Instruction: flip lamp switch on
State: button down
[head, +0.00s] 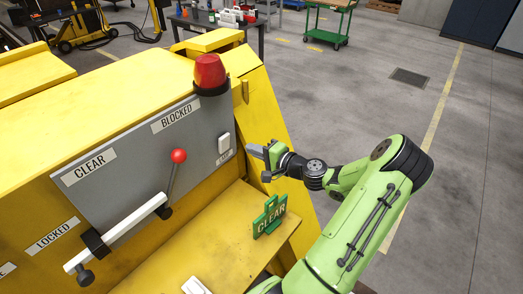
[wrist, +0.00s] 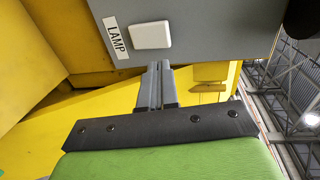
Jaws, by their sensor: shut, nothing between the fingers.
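The lamp switch (head: 224,143) is a white rocker on the right edge of the grey panel, above a small label. It also shows in the wrist view (wrist: 151,36), beside the LAMP label (wrist: 117,38). My gripper (head: 252,148) is shut and empty, just right of the switch in the head view. In the wrist view its fingertips (wrist: 158,64) lie just below the switch; I cannot tell whether they touch the panel. The red lamp (head: 210,73) stands on top of the panel and shows no clear glow.
Floor to the right is open.

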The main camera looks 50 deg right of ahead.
aim_at(228, 136)
jog(key=w+p, duration=0.1)
jog(key=w, duration=0.6)
jog(key=shift+w+a, duration=0.1)
jog(key=shift+w, duration=0.3)
jog(key=shift+w+a+r, duration=0.1)
jog(key=shift+w+r, duration=0.35)
jog(key=shift+w, duration=0.25)
jog(key=shift+w+f, duration=0.1)
